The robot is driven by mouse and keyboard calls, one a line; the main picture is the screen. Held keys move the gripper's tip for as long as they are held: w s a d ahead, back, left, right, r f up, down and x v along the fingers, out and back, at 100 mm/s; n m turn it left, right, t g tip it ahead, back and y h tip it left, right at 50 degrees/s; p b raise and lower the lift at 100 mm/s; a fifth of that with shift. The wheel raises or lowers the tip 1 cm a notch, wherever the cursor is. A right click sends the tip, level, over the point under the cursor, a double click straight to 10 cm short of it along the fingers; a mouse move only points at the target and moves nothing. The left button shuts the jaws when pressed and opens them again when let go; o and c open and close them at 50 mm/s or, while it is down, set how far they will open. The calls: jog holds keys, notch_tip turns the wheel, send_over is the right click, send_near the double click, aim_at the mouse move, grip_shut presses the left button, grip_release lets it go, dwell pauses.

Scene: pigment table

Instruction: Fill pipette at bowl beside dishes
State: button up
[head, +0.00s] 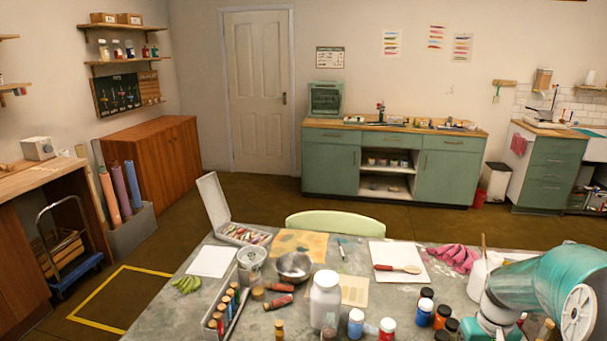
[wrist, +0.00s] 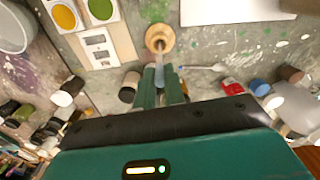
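In the wrist view, my gripper (wrist: 160,88) is closed around a slim, pale, translucent piece that looks like the pipette (wrist: 159,70). Its tip points at a small round wooden bowl-like thing (wrist: 160,38), overlapping its near edge; I cannot tell whether they touch. White square dishes with yellow (wrist: 64,18) and green (wrist: 101,9) fill lie to the left of it. A large grey bowl (wrist: 13,28) is cut off at the upper left corner. The head view has a metal bowl (head: 294,266) on the table; my gripper is out of that view.
Several small jars (wrist: 65,92) crowd the left side of the wrist view. A red-capped jar (wrist: 232,87) and other jars stand at the right. A white sheet (wrist: 235,10) lies at the top. In the head view, a white bottle (head: 325,300) stands at the table's front.

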jog(key=shift+r, duration=2.8)
jog(key=shift+s, duration=0.1)
